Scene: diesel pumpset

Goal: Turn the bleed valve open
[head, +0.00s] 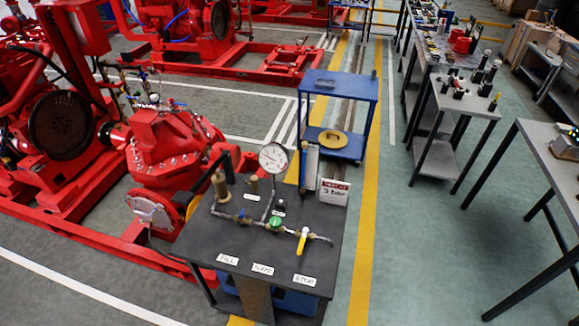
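A dark bench (215,240) stands in the lower middle, carrying a small pipe rig. A green-handled valve (275,222) sits in the middle of the pipe line, behind the label that seems to read BLEED (263,269). To its left is a small blue-handled valve (241,215), behind the FILL label (227,259). To its right a yellow lever valve (301,241) points toward the front, behind the STOP label (304,280). A round white pressure gauge (273,157) stands above the pipe. The green handle's exact turn is too small to tell. Neither gripper is in view.
A brass cylinder (220,187) with a black handle stands at the bench's back left. A sign reading 3 bar (335,192) stands at the right. Red pump machinery (170,150) is close on the left. A blue cart (343,88) stands behind. Open floor (415,240) lies right.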

